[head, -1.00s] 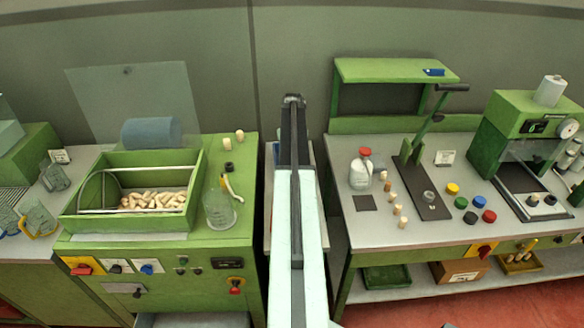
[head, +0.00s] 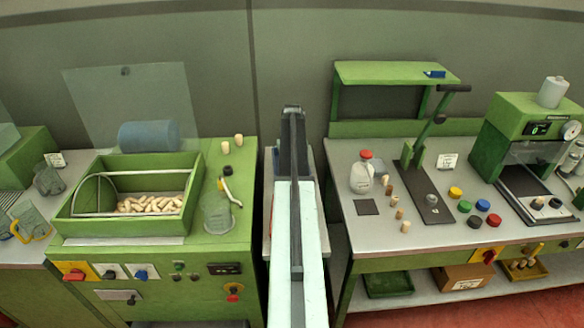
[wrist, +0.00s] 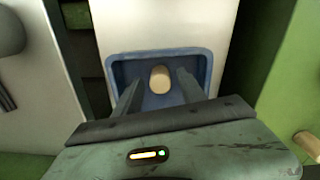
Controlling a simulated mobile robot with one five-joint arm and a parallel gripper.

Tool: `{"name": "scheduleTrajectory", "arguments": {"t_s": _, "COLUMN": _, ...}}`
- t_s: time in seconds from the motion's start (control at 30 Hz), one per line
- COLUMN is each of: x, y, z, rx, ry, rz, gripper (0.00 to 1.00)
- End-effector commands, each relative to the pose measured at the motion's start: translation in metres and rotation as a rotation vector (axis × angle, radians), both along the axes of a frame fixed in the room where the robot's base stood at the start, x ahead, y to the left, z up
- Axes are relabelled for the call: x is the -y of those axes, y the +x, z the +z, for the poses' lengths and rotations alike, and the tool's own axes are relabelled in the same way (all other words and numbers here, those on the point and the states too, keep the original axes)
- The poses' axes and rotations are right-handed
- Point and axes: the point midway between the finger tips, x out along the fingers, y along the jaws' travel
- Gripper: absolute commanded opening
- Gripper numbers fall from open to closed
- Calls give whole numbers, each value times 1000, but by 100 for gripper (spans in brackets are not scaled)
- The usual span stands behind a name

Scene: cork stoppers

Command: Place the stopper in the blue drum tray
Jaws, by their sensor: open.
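A pale cork stopper (wrist: 160,79) lies inside the blue tray (wrist: 205,68) in the wrist view. The tray stands on a pale surface. My gripper (wrist: 160,73) is open above the tray, one finger on each side of the stopper. Gaps show between the fingers and the stopper. In the head view my arm covers most of the tray, and the stopper in it is hidden there.
A green machine (head: 240,190) with a bin of corks (head: 152,204) and a blue drum (head: 150,135) stands left. A bench (head: 355,230) with a lever press (head: 425,150), bottle (head: 362,175), loose corks and coloured caps stands right. Another cork (wrist: 307,145) lies at lower right in the wrist view.

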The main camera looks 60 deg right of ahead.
Motion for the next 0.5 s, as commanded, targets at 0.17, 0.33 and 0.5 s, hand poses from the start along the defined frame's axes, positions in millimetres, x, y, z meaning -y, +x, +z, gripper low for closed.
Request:
{"name": "scheduleTrajectory", "arguments": {"t_s": 0.17, "x": 0, "y": 1, "z": 17, "rx": 0, "ry": 0, "rz": 1, "gripper": 48}}
{"name": "scheduleTrajectory", "arguments": {"t_s": 0.33, "x": 0, "y": 1, "z": 50, "rx": 0, "ry": 0, "rz": 1, "gripper": 48}}
{"name": "scheduleTrajectory", "arguments": {"t_s": 0.5, "x": 0, "y": 1, "z": 90, "rx": 0, "ry": 0, "rz": 1, "gripper": 48}}
